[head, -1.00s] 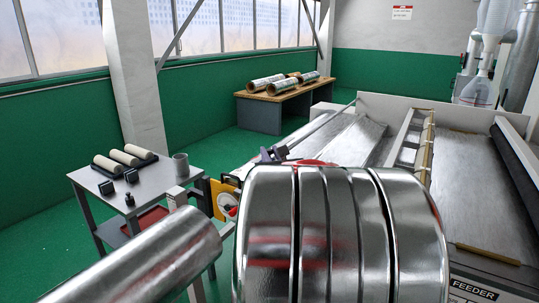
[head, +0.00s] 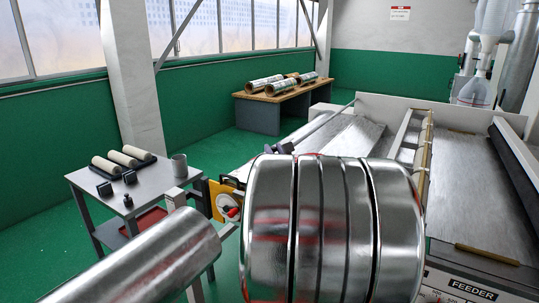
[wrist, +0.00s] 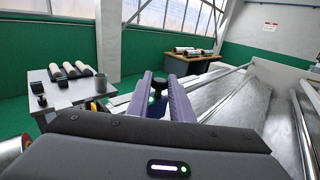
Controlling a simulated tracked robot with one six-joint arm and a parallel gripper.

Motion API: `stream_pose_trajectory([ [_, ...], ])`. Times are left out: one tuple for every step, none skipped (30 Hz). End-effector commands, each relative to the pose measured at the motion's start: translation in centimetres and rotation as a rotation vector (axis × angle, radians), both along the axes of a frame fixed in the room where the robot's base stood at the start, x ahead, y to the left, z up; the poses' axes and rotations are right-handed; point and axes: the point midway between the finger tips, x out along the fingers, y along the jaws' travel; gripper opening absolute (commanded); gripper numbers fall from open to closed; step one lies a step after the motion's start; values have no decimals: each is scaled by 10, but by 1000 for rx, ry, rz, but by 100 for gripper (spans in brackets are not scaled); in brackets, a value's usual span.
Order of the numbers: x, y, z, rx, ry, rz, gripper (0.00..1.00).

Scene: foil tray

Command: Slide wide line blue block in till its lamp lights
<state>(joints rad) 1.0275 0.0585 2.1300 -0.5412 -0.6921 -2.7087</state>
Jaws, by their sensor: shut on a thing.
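In the wrist view my gripper (wrist: 160,76) reaches forward with two purple fingers, one on each side of a dark knob-like thing (wrist: 158,86). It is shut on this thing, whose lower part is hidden. In the head view a small dark purple-grey part of my gripper (head: 279,149) shows over the machine bed (head: 335,137). My own shiny arm covers the rest.
A grey side table (head: 95,177) at left carries pale rollers, small dark items and a mug (head: 179,165). A yellow plate with a red knob (head: 232,212) is beside my arm. A shiny cylinder (head: 150,262) fills the lower left. A wooden-topped desk (head: 283,93) stands behind.

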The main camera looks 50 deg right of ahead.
Motion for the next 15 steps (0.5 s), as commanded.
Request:
stream_pose_trajectory([
  [0,-1,0,-1,-1,0,0],
  [0,-1,0,-1,-1,0,0],
  [0,-1,0,-1,-1,0,0],
  [0,-1,0,0,-1,0,0],
  [0,-1,0,0,-1,0,0],
  [0,-1,0,0,-1,-1,0],
  [0,-1,0,0,-1,-1,0],
  [0,-1,0,0,-1,-1,20],
  [0,-1,0,0,-1,-1,23],
  [-1,-1,0,0,-1,-1,25],
  [-1,-1,0,0,-1,-1,28],
  [-1,-1,0,1,-1,-1,30],
  [-1,-1,0,1,-1,-1,32],
  [-1,-1,0,1,-1,-1,35],
  [-1,-1,0,1,-1,-1,37],
])
